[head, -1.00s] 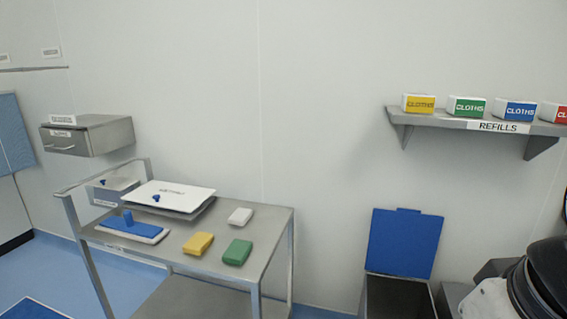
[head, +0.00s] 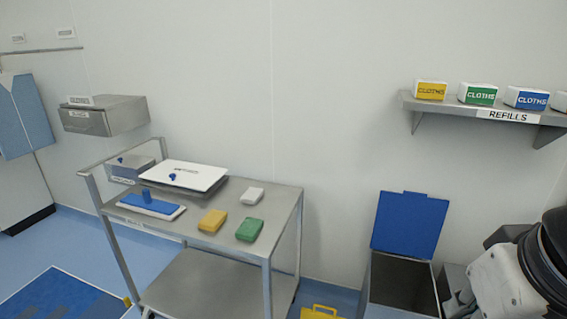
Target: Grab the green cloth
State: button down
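The green cloth (head: 249,230) is a small folded block lying on the top shelf of a metal trolley (head: 283,205), near its front right edge. A yellow cloth (head: 212,221) lies just left of it and a white cloth (head: 252,195) lies behind it. All three are apart from each other. Part of my arm shows at the right edge, well away from the trolley. My gripper's fingers are not seen.
The trolley also bears a blue-padded tool (head: 150,206) and a white-lidded container (head: 184,175). A bin with a raised blue lid (head: 407,224) stands right of the trolley. A wall shelf (head: 440,107) holds several cloth boxes. A yellow object (head: 321,313) is on the floor between.

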aim_at(248, 230)
jog(key=i+j+z, duration=0.1)
jog(key=j, duration=0.25)
jog(key=i+j+z, duration=0.1)
jog(key=i+j, duration=0.15)
jog(key=i+j+z, duration=0.1)
jog(key=j, duration=0.35)
jog(key=i+j, duration=0.25)
jog(key=i+j+z, duration=0.15)
jog(key=j, duration=0.35)
